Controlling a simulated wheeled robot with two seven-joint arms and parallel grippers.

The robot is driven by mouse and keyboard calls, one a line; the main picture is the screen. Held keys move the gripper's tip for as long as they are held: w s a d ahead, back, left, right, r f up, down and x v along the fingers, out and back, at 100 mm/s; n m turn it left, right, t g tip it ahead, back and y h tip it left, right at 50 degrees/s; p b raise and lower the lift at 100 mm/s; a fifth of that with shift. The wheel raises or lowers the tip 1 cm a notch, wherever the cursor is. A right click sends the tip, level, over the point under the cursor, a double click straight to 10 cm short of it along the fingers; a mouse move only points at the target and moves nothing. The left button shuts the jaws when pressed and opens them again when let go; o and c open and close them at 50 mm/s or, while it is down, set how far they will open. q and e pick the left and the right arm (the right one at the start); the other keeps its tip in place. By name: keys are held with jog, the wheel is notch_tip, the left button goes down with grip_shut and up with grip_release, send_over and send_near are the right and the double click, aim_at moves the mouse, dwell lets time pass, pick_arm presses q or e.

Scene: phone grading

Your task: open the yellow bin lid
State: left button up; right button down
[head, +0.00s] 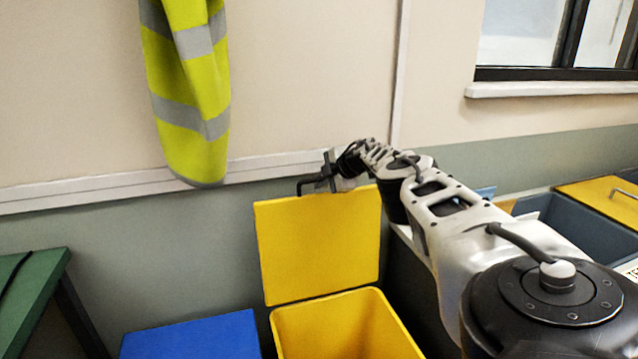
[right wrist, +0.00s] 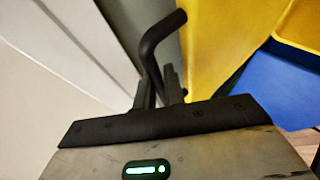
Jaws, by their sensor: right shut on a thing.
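The yellow bin (head: 345,325) stands at the lower middle of the head view. Its yellow lid (head: 318,245) is raised, standing nearly upright at the back of the bin, and the bin's mouth shows open. My right gripper (head: 328,177) is at the lid's top edge, shut on the black lid handle (head: 303,187). In the right wrist view the bent black handle (right wrist: 160,45) rises from between the fingers (right wrist: 163,92), with the yellow lid (right wrist: 215,45) beside it. My left gripper is not in view.
A blue bin (head: 190,338) stands left of the yellow one, with a green table (head: 30,290) farther left. A hi-vis vest (head: 190,90) hangs on the wall behind. Dark grey containers (head: 570,225) and a yellow panel (head: 605,197) lie at the right.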

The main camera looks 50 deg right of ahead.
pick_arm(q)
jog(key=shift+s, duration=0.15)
pick_arm(e)
jog(key=shift+w+a, duration=0.15)
jog(key=shift+a, duration=0.15)
jog(key=c, duration=1.5)
grip_release()
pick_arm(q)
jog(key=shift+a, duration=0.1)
pick_arm(e)
jog(key=shift+d, duration=0.1)
jog(key=shift+s+r, duration=0.1)
jog(key=shift+s, duration=0.1)
jog(key=shift+s+d+r+p, duration=0.15)
jog(key=shift+s+r+p, duration=0.35)
jog(key=shift+s+p, duration=0.45)
pick_arm(q)
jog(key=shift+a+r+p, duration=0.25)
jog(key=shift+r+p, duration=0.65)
jog(key=shift+p, duration=0.2)
pick_arm(e)
jog(key=v, duration=1.3)
jog(key=shift+a+r, duration=0.3)
jog(key=shift+r, duration=0.15)
